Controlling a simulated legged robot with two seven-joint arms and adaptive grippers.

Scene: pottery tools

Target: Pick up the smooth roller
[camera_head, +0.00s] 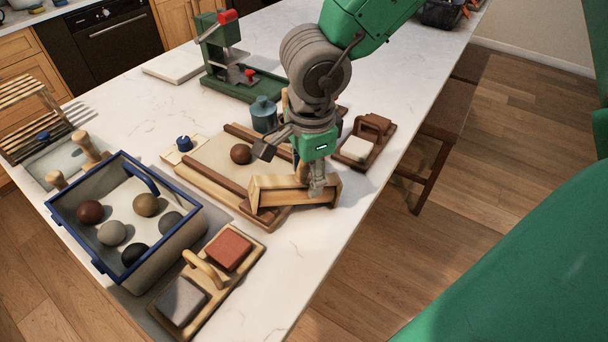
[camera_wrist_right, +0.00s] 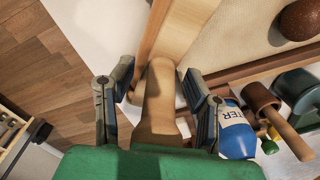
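My right gripper (camera_head: 292,167) is low over the near right end of the wooden rolling board (camera_head: 215,157). In the right wrist view its two fingers (camera_wrist_right: 162,85) are apart, one on each side of a pale wooden rounded piece (camera_wrist_right: 158,105), with gaps visible. This piece looks like the roller or its handle; I cannot tell which. In the head view a light wooden open stand (camera_head: 275,184) sits under the gripper, and the fingers hide part of it. My left gripper is not in view.
A brown clay ball (camera_head: 241,154) lies on the board. A blue-rimmed bin (camera_head: 180,250) with several balls stands left. The counter's right edge is close.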

